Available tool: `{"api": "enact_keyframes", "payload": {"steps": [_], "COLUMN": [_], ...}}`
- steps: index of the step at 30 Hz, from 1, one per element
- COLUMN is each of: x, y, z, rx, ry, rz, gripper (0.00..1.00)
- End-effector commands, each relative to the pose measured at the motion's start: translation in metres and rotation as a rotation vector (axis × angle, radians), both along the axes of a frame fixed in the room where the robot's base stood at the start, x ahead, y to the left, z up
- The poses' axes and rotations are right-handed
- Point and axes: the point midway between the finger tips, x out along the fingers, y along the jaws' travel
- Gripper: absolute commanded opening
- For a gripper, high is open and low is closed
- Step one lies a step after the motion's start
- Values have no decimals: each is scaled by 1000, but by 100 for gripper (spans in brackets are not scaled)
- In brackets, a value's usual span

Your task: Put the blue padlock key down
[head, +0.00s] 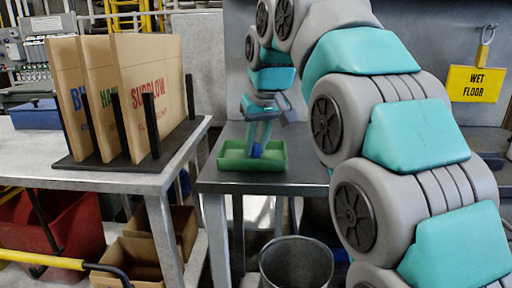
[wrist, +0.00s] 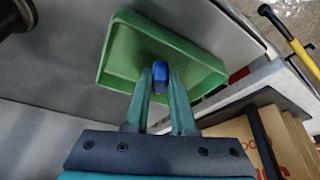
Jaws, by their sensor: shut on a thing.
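The blue padlock key (wrist: 160,72) is between my fingertips in the wrist view; only its blue part shows clearly. It also shows as a small blue patch in the head view (head: 257,150). My gripper (wrist: 160,84) is shut on it and points down over the green tray (wrist: 118,52). In the head view my gripper (head: 258,146) is over the middle of the same tray (head: 236,163), which sits on a metal table. I cannot tell whether the key touches the tray floor. No other thing shows in the tray.
Tall cardboard folders (head: 150,90) stand in a black rack (head: 120,160) on the table at the left. A metal bin (head: 296,264) stands below the tray table. Bare table lies right of the tray.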

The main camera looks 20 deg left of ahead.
Motion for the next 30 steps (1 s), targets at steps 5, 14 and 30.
{"api": "enact_keyframes", "payload": {"steps": [5,14,30], "x": [0,0,0], "y": [0,0,0], "z": [-8,-10,-10], "rx": [0,0,0], "ry": [0,0,0], "rz": [0,0,0], "gripper": [0,0,54]}}
